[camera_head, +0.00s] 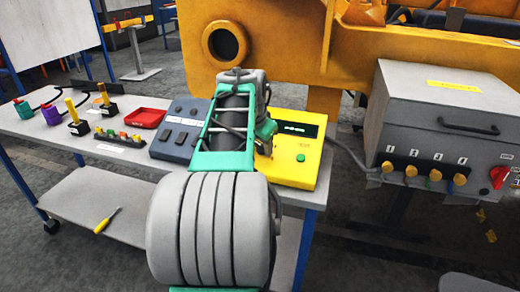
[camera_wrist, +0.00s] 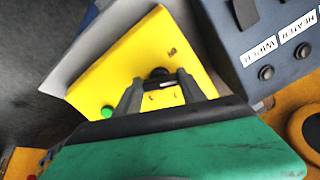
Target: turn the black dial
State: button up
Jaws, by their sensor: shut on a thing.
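The black dial (camera_wrist: 158,73) is on the face of a yellow control box (camera_wrist: 110,62), near two small marks. In the wrist view my gripper (camera_wrist: 163,80) has its dark fingers on either side of the dial, shut on it. The dial's lower part is hidden between the fingers. In the head view the yellow box (camera_head: 295,173) stands on the bench with a lit green display (camera_head: 295,128) and a green button (camera_head: 300,157). My arm hides the dial there.
A blue-grey switch panel (camera_head: 176,138) stands close left of the yellow box. A red tray (camera_head: 146,118) and several small coloured parts lie farther left on the bench (camera_head: 62,142). A grey cabinet (camera_head: 440,110) with a red switch is at right. A yellow casting (camera_head: 285,52) rises behind.

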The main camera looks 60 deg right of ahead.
jog(key=shift+m, duration=0.6)
jog(key=shift+b, duration=0.3)
jog(key=o, duration=1.4)
jog(key=shift+c, duration=0.2)
jog(key=v, duration=0.7)
jog(key=shift+a+r+p, duration=0.2)
jog(key=shift+r+p, duration=0.15)
jog(key=shift+r, duration=0.05)
